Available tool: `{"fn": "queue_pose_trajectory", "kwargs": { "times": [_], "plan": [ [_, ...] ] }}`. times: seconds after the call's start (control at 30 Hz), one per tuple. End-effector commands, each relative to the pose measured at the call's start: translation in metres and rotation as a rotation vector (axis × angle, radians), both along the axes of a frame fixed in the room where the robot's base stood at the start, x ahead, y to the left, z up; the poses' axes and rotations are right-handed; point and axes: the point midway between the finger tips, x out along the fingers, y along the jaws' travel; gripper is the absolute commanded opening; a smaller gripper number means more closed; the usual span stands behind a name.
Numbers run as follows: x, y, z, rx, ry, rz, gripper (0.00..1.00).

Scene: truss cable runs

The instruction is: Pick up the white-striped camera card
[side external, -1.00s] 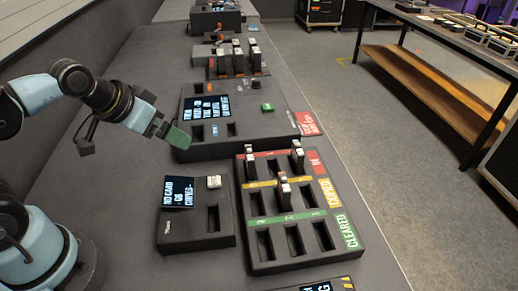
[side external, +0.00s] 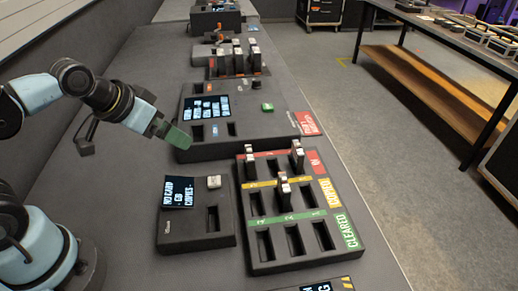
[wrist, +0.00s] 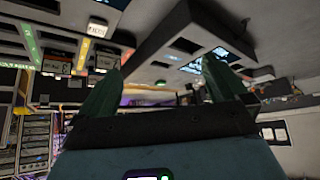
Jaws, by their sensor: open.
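Camera cards stand upright in the slotted rack (side external: 258,262), which has red, yellow and green rows. Two cards, a left one (side external: 250,163) and a right one (side external: 297,155), are in the red row. Another card (side external: 283,190) is in the yellow row. A white stripe is too small to tell on any one of them. Card ends (wrist: 103,62) also show at upper left in the wrist view. My gripper (side external: 176,138) is open and empty, with green fingers, up and left of the rack and apart from it. It also shows in the wrist view (wrist: 158,84).
A small dark box with a screen (side external: 180,192) and an empty slot stands left of the rack. A larger console (side external: 265,130) with a screen and a green button lies behind. Beyond it is another block of upright cards (side external: 237,62). The green row looks empty.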

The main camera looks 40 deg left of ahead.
Motion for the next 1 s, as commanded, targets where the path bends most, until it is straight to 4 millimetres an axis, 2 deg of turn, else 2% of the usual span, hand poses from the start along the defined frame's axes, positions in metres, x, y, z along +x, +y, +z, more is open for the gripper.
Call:
{"fn": "queue_pose_trajectory", "kwargs": {
  "times": [0.27,0.6,1.0],
  "plan": [
    [0.0,0.0,0.0,0.0,0.0,0.0,0.98],
    [0.0,0.0,0.0,0.0,0.0,0.0,0.47],
    [0.0059,-0.0043,0.006,-0.028,0.029,0.025,0.47]
  ]
}}
